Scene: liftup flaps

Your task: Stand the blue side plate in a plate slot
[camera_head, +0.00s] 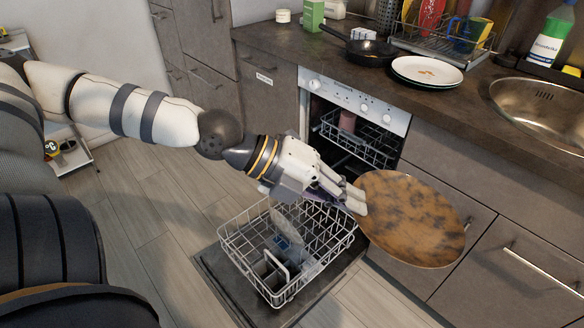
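My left gripper (357,199) comes in from the left and is shut on the near-left edge of a round brown plate (415,220) with dark blotches. The plate is held tilted in the air, to the right of the pulled-out lower dishwasher rack (236,262) and in front of the cabinets. No plainly blue plate shows; I cannot tell whether the held plate is the blue side plate. Inside the white wire rack are a greyish-blue item (289,251) and a light holder or basket; the gripper hides part of the rack. My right gripper is not in view.
The dishwasher door (222,288) lies open under the rack. The upper rack (362,145) is inside, holding a reddish item. On the counter are stacked white plates (427,71), a black pan (370,50), a drying rack and a sink (543,108). Floor is clear at left.

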